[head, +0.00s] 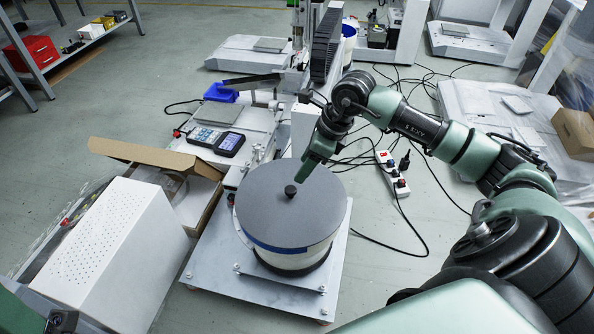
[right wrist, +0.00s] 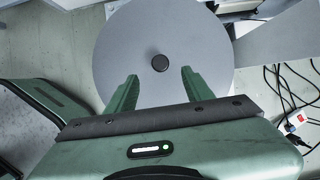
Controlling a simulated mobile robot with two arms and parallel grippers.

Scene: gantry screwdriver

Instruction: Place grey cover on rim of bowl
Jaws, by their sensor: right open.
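The grey cover (head: 262,215) is a flat round disc with a black knob (head: 290,191) at its centre. It lies on top of the bowl (head: 290,260), whose pale side and blue band show below the disc's front edge; the rim itself is hidden. My right gripper (head: 311,168) is above the far right part of the cover. In the right wrist view the gripper (right wrist: 160,76) is open and empty, its two green fingers apart. The knob (right wrist: 160,63) shows beyond the fingertips, roughly centred between them. The cover (right wrist: 125,45) is not held. My left gripper is not in view.
A white perforated box (head: 110,250) and an open cardboard box (head: 185,185) stand left of the bowl. A handheld device (head: 218,139) lies behind it. A power strip (head: 392,173) and loose cables lie on the floor at right. A vertical gantry column stands behind.

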